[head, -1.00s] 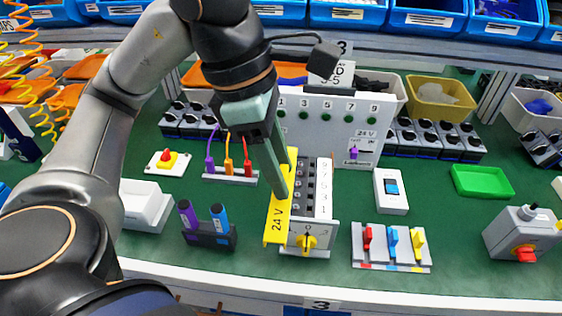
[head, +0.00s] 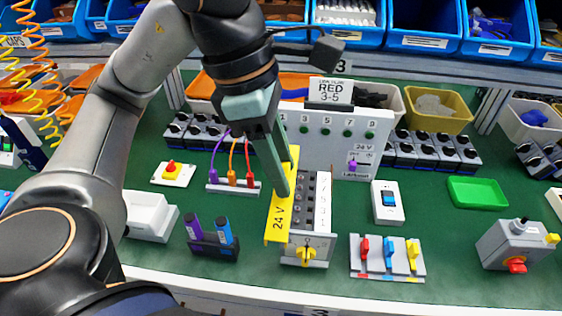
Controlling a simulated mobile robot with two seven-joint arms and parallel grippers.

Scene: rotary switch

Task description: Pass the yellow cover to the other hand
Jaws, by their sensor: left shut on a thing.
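My left gripper (head: 285,188) comes down from above and is shut on the cover's upper part. The cover's front end reaches down beside the unit's front face, which carries a yellow knob. Whether the cover touches the unit I cannot tell. My right gripper does not show in the head view.
A grey panel (head: 325,135) with numbered holes stands behind. A holder with two markers (head: 213,240) is on the left. Three coloured levers (head: 387,257), a blue rocker switch (head: 387,202) and a green tray (head: 477,193) are on the right. Green bench is free between them.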

